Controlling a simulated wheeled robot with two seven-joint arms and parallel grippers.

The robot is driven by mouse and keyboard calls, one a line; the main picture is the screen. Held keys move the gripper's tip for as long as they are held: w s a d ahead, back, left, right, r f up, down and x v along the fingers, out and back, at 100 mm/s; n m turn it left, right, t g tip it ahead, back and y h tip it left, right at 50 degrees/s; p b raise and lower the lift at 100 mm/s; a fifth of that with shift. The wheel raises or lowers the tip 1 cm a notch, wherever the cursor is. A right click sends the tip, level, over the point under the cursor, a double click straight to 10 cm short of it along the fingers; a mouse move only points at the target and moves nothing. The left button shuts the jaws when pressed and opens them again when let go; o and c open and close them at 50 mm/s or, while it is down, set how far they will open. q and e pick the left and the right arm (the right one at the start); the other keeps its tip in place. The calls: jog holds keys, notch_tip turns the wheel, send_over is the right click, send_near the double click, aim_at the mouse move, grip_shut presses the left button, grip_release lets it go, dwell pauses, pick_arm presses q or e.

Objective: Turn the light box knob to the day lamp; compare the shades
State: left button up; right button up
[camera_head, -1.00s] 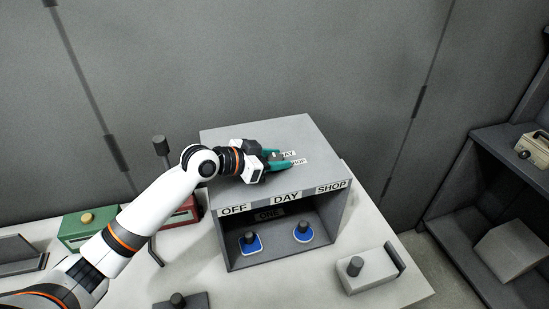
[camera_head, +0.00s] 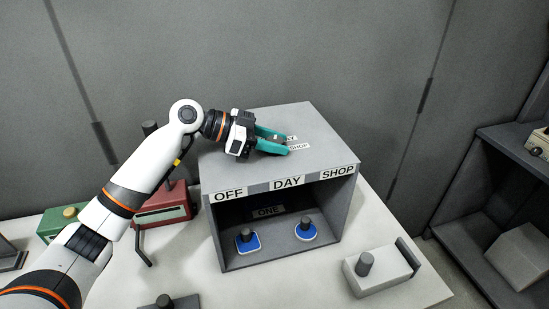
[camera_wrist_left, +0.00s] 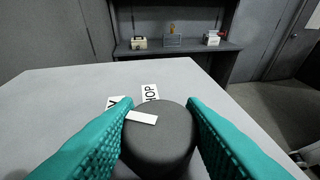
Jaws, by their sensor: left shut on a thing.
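The grey light box (camera_head: 314,129) stands on the white table, open at the front, with OFF, DAY and SHOP labels (camera_head: 287,183) along its upper edge. My left gripper (camera_head: 281,141) is over its top. In the left wrist view its teal fingers stand on either side of the dark round knob (camera_wrist_left: 160,145), shut on it. The knob's white pointer mark (camera_wrist_left: 141,117) has its left end near the partly hidden DAY label (camera_wrist_left: 115,102); the SHOP label (camera_wrist_left: 149,93) lies just behind.
A pale block with a dark knob (camera_head: 378,272) is right of the box. A red box (camera_head: 164,207) and a green box (camera_head: 58,220) are at the left, partly behind my left arm. A dark shelf unit (camera_head: 470,190) stands at the right.

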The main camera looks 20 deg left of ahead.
pick_arm(q)
jog(key=m+g+b, duration=0.1)
jog(key=m+g, duration=0.1)
jog(key=shift+w+g+h+b, duration=0.1)
jog(key=shift+g+h+b, duration=0.2)
jog(key=shift+h+b, duration=0.1)
jog(key=shift+m+g+b, duration=0.5)
jog(key=shift+m+g, duration=0.4)
pick_arm(e)
jog(key=shift+f, duration=1.9)
pick_arm(q)
jog(key=shift+r, duration=0.1)
jog(key=o, duration=1)
jog(key=shift+a, duration=0.1)
pick_arm(e)
jog(key=shift+f, duration=0.1)
